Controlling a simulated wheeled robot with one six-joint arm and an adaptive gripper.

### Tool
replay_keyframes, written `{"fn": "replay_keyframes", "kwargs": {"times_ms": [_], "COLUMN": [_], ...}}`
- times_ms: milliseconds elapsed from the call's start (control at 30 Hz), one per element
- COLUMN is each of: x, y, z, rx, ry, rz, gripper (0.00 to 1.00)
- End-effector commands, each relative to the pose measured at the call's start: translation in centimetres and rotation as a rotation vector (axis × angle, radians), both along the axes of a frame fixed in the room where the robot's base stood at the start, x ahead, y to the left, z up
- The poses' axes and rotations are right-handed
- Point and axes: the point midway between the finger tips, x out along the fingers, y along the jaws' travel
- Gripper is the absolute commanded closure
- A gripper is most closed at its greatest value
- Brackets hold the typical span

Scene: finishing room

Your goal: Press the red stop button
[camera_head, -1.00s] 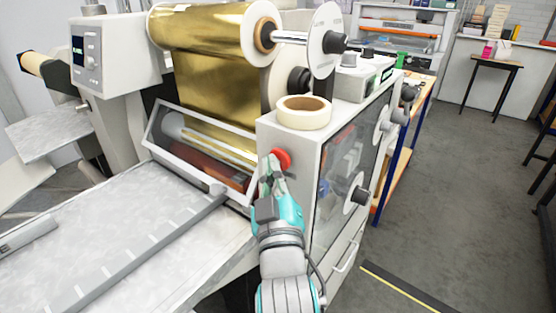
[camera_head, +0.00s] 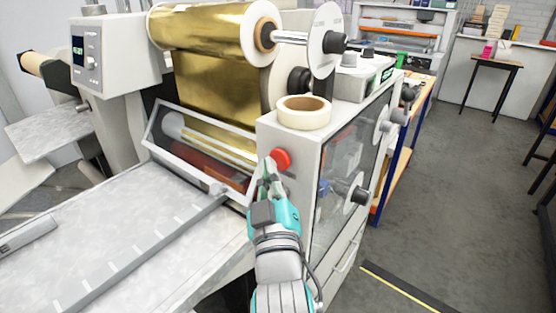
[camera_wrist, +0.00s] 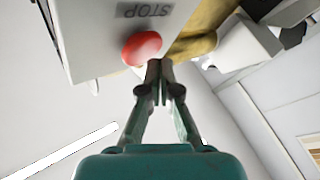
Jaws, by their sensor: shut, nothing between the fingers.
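The red stop button (camera_head: 281,158) sits on the pale front panel of the laminating machine (camera_head: 288,135). In the wrist view the red button (camera_wrist: 142,48) shows just above and left of my fingertips, with the word STOP upside down on the panel beside it. My gripper (camera_head: 268,164) is shut and empty, its fingertips close to the button's lower left side. In the wrist view my gripper (camera_wrist: 158,70) points toward the panel, its tips next to the button's edge. I cannot tell whether they touch it.
A gold foil roll (camera_head: 210,35) hangs above the machine, and a tape roll (camera_head: 304,112) lies on its top. A clear guard (camera_head: 195,150) and the metal feed table (camera_head: 110,235) are left of my arm. Knobs (camera_head: 359,195) stick out on the right side.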

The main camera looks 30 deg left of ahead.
Motion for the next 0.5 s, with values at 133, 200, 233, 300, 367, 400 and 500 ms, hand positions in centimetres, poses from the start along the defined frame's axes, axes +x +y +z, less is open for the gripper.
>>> {"fn": "replay_keyframes", "kwargs": {"times_ms": [133, 200, 233, 300, 367, 400, 500], "x": [-0.43, -0.44, -0.43, -0.43, -0.43, -0.48, -0.97], "y": [0.00, -0.01, -0.02, -0.01, 0.00, 0.00, 0.06], "z": [0.05, 0.04, 0.05, 0.05, 0.05, 0.04, 0.05], "rx": [0.000, 0.001, 0.001, 0.001, 0.001, 0.001, 0.001], "ry": [-0.001, -0.001, -0.001, -0.001, -0.001, -0.001, -0.002], "rz": [0.000, 0.000, 0.000, 0.000, 0.000, 0.000, 0.001], "gripper": [1.00, 1.00, 1.00, 1.00, 1.00, 1.00, 1.00]}}
